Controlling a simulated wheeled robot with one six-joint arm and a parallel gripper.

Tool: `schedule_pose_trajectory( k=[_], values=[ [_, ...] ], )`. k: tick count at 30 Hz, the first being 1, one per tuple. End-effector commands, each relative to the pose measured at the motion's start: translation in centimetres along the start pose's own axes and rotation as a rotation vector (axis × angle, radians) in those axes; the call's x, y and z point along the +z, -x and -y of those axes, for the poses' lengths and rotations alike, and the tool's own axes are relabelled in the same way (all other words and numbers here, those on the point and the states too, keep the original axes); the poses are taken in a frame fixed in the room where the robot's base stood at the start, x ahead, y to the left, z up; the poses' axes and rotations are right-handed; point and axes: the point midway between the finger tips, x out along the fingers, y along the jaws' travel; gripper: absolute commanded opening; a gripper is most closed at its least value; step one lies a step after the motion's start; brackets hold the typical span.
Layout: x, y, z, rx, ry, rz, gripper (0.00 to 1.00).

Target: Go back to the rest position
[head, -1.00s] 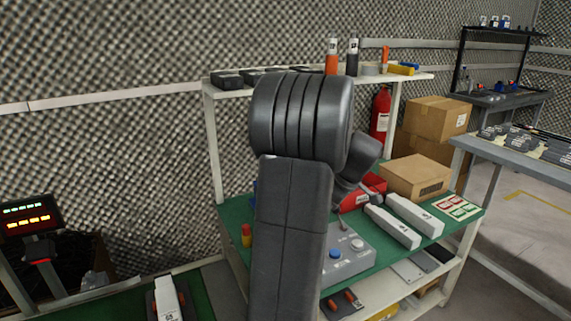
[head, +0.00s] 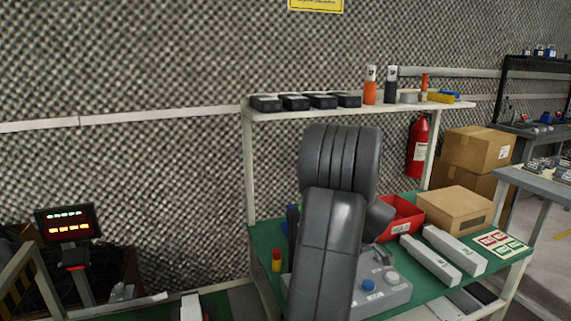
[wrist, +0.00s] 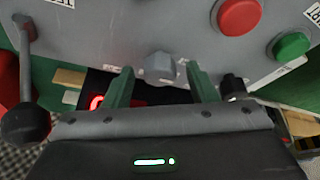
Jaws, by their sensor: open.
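My gripper (wrist: 160,70) shows in the wrist view with its two green fingers apart and nothing between them touching both. A grey control box (wrist: 110,35) lies beyond the fingertips, and its grey knob (wrist: 159,66) appears between them. I cannot tell the exact gap to the knob. The box also shows a red button (wrist: 240,15), a green button (wrist: 289,46) and a lever with a black ball (wrist: 25,122). In the head view my arm covers the gripper and part of the control box (head: 393,296).
The box stands on a green-topped bench (head: 508,256) with a red bin (head: 402,216), a cardboard box (head: 455,210) and two long pale boxes (head: 430,260). A shelf (head: 300,112) above holds black boxes and bottles. A fire extinguisher (head: 417,148) hangs behind. A lit display (head: 68,224) stands left.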

Motion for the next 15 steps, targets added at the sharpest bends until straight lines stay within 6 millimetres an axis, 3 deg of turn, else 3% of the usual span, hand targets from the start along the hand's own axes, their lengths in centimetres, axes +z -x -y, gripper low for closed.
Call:
schedule_pose_trajectory(
  k=[8,15],
  values=[
    [0.0,0.5,-0.1,0.001,0.001,-0.001,0.52],
    [-0.1,4.0,-0.1,0.002,0.004,-0.001,0.52]
  ],
)
